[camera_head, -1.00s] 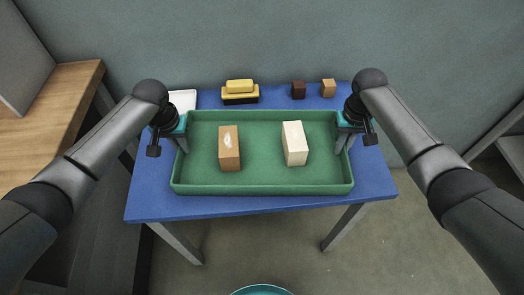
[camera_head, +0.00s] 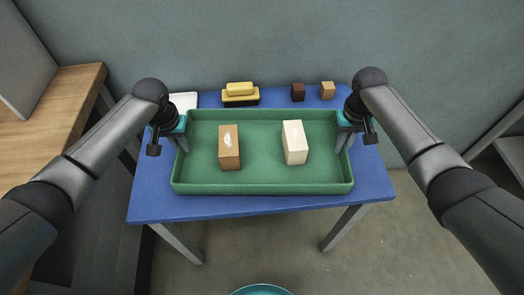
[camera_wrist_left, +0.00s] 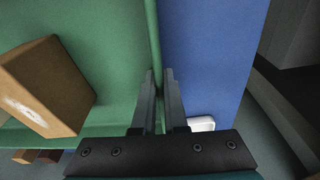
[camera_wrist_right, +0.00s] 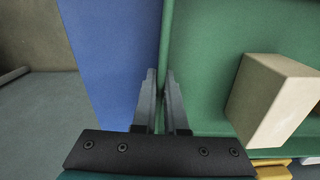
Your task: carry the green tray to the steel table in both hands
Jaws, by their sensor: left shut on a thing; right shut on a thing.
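The green tray (camera_head: 262,188) is over the blue table in the head view, with a brown box (camera_head: 229,148) and a cream box (camera_head: 295,143) standing in it. My left gripper (camera_head: 182,146) is shut on the tray's left wall; the left wrist view shows its fingers (camera_wrist_left: 160,95) on both sides of the rim. My right gripper (camera_head: 344,144) is shut on the right wall, and its fingers (camera_wrist_right: 161,95) straddle the rim in the right wrist view. I cannot tell whether the tray touches the table. No steel table can be made out for sure.
The blue table (camera_head: 150,205) holds a yellow-and-black object (camera_head: 240,94), a dark block (camera_head: 298,92), a tan block (camera_head: 327,90) and a white item (camera_head: 184,101) along its back. A wooden surface (camera_head: 45,120) is at left. Grey floor is open at front right.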

